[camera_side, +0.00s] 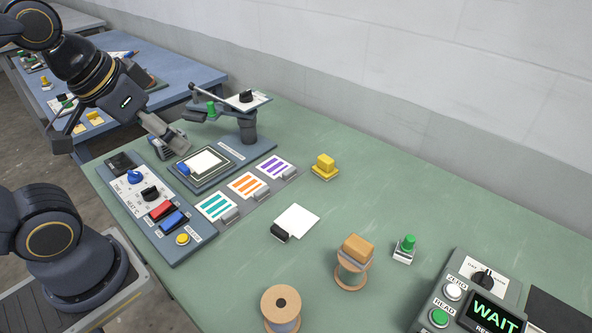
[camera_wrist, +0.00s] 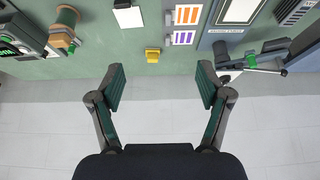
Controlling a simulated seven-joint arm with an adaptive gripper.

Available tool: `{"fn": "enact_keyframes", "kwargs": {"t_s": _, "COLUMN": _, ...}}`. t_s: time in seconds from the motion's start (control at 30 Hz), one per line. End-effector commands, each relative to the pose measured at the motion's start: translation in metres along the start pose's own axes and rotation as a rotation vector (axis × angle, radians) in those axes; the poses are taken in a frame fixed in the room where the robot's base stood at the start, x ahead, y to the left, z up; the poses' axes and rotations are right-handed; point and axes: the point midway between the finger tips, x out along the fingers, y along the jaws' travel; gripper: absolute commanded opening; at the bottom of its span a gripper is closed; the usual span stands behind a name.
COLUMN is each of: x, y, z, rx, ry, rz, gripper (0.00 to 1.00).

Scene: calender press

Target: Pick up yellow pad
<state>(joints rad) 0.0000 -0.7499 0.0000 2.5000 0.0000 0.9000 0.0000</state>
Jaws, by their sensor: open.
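The yellow pad (camera_side: 325,161) is a small block with a raised grip, resting on a small base near the back edge of the green table. It also shows in the wrist view (camera_wrist: 153,55), ahead of the fingertips and roughly centred between them. My gripper (camera_side: 118,142) is open and empty, raised near the table's left end, well left of the pad. Its two spread fingers also show in the wrist view (camera_wrist: 161,76). Nothing hides the pad in either view.
The press (camera_side: 248,122) with its lever arm stands between my gripper and the pad. Cards with orange (camera_side: 247,185), purple and teal stripes lie in front. A control panel (camera_side: 165,219), a white card (camera_side: 297,220) and spools (camera_side: 281,306) are nearer. The table right of the pad is clear.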

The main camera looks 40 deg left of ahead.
Motion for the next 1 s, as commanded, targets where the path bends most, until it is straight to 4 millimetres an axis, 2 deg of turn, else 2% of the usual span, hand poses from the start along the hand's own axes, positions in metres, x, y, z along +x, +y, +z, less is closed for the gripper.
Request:
{"fn": "enact_keyframes", "kwargs": {"t_s": 0.17, "x": 0.000, "y": 0.000, "z": -0.002, "rx": 0.001, "ry": 0.008, "rz": 0.000, "gripper": 0.77}}
{"fn": "enact_keyframes", "kwargs": {"t_s": 0.23, "x": -0.006, "y": -0.001, "z": -0.016, "rx": 0.005, "ry": 0.057, "rz": -0.003, "gripper": 0.77}}
{"fn": "enact_keyframes", "kwargs": {"t_s": 0.27, "x": -0.011, "y": -0.001, "z": -0.026, "rx": 0.008, "ry": 0.085, "rz": -0.006, "gripper": 0.77}}
{"fn": "enact_keyframes", "kwargs": {"t_s": 0.33, "x": -0.018, "y": 0.001, "z": -0.059, "rx": 0.023, "ry": 0.135, "rz": -0.012, "gripper": 0.77}}
{"fn": "enact_keyframes", "kwargs": {"t_s": 0.47, "x": -0.011, "y": 0.005, "z": -0.123, "rx": 0.052, "ry": 0.169, "rz": -0.020, "gripper": 0.77}}
{"fn": "enact_keyframes", "kwargs": {"t_s": 0.57, "x": 0.012, "y": 0.011, "z": -0.173, "rx": 0.076, "ry": 0.170, "rz": -0.018, "gripper": 0.77}}
{"fn": "enact_keyframes", "kwargs": {"t_s": 0.6, "x": 0.026, "y": 0.014, "z": -0.191, "rx": 0.085, "ry": 0.164, "rz": -0.015, "gripper": 0.77}}
{"fn": "enact_keyframes", "kwargs": {"t_s": 0.67, "x": 0.052, "y": 0.018, "z": -0.215, "rx": 0.097, "ry": 0.149, "rz": -0.008, "gripper": 0.77}}
{"fn": "enact_keyframes", "kwargs": {"t_s": 0.73, "x": 0.088, "y": 0.024, "z": -0.237, "rx": 0.107, "ry": 0.123, "rz": 0.004, "gripper": 0.77}}
{"fn": "enact_keyframes", "kwargs": {"t_s": 0.8, "x": 0.125, "y": 0.029, "z": -0.251, "rx": 0.113, "ry": 0.090, "rz": 0.017, "gripper": 0.77}}
{"fn": "enact_keyframes", "kwargs": {"t_s": 0.87, "x": 0.157, "y": 0.032, "z": -0.255, "rx": 0.115, "ry": 0.057, "rz": 0.027, "gripper": 0.77}}
{"fn": "enact_keyframes", "kwargs": {"t_s": 0.9, "x": 0.175, "y": 0.034, "z": -0.255, "rx": 0.116, "ry": 0.032, "rz": 0.034, "gripper": 0.77}}
{"fn": "enact_keyframes", "kwargs": {"t_s": 1.0, "x": 0.214, "y": 0.036, "z": -0.246, "rx": 0.114, "ry": -0.030, "rz": 0.046, "gripper": 0.77}}
